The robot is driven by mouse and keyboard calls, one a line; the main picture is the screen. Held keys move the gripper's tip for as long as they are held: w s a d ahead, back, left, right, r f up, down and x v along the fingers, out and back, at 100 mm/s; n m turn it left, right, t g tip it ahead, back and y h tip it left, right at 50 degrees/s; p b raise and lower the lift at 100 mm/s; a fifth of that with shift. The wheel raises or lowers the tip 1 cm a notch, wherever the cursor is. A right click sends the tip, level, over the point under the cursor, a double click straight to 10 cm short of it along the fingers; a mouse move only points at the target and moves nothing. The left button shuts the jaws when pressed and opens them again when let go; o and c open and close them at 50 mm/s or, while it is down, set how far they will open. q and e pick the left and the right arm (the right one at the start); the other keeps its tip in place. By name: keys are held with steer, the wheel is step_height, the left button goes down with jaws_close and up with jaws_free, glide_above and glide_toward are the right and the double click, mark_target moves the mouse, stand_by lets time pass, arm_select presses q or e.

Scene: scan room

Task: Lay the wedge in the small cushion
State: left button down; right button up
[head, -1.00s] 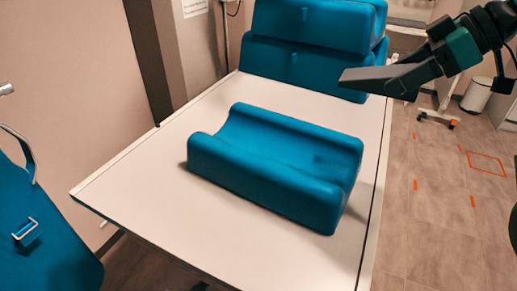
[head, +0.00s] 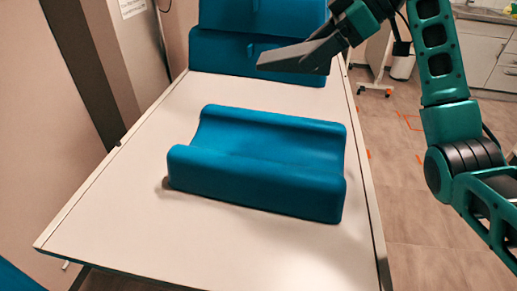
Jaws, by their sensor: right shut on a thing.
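The small cushion (head: 262,185) is a blue block with a rounded trough along its top. It lies on the white table with its trough empty. My right gripper (head: 328,41) comes in from the upper right and is shut on the wedge (head: 290,57), a grey tapered piece. The wedge is held in the air with its thin end pointing left. In the picture it is above and beyond the small cushion, apart from it, in front of the larger blue cushions. Part of the wedge's thick end is hidden by the gripper. My left gripper is not in view.
Larger blue cushions (head: 225,52) stand at the far end of the white table (head: 115,210). The tabletop around the small cushion is clear. A wall is on the left. Open floor, a white bin (head: 402,66) and cabinets (head: 484,55) are on the right.

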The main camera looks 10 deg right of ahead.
step_height(320, 180, down, 20)
steer(key=shift+r+b, duration=0.1)
steer(key=shift+b, duration=0.4)
steer(key=shift+f, duration=0.6)
steer(key=o, duration=1.1)
steer(key=shift+c, duration=0.2)
steer(key=shift+r, duration=0.3)
steer(key=v, duration=1.2)
steer(key=shift+r, duration=0.3)
steer(key=shift+d, duration=0.2)
